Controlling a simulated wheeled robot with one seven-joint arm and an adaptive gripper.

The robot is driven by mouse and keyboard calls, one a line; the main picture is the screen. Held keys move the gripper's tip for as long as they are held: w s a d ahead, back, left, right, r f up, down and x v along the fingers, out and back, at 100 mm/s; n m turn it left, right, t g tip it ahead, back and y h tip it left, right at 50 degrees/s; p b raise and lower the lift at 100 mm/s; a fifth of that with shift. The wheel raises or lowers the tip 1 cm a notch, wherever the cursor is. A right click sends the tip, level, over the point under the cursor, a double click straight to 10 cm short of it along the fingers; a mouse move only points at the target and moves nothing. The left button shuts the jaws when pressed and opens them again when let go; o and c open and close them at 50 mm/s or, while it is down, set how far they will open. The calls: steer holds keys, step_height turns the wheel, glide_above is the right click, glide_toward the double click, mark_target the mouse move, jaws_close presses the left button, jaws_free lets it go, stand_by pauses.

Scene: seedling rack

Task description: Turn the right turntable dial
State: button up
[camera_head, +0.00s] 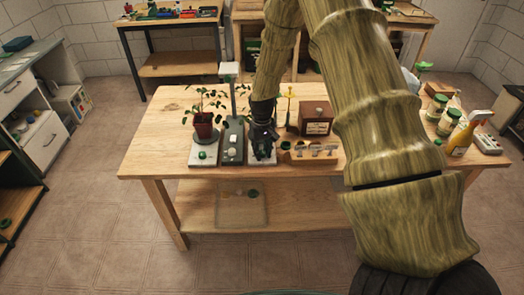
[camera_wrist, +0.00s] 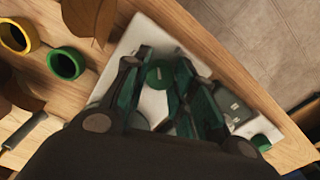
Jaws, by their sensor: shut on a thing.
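The right turntable's white base (camera_head: 271,160) stands on the wooden table, mostly hidden behind my gripper (camera_head: 262,150) in the head view. In the wrist view the pale base (camera_wrist: 150,38) lies under my fingers, with a round green dial (camera_wrist: 158,74) on it. My gripper (camera_wrist: 157,70) points down with a finger on each side of the dial and is shut on it. The head view does not show the dial clearly. How far it is turned cannot be told.
Left of my gripper stand a grey control box (camera_head: 232,143) and a potted plant (camera_head: 203,127) on a white base with a green knob (camera_head: 202,155). A wooden box (camera_head: 315,118) and small tools stand to the right. A green ring (camera_wrist: 66,63) lies near the base.

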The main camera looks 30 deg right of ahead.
mark_target(262, 151)
steer(key=n, duration=0.4)
steer(key=shift+n, duration=2.6)
steer(key=o, duration=1)
steer(key=shift+o, duration=0.2)
steer(key=shift+r, duration=0.15)
step_height(262, 151, up, 12)
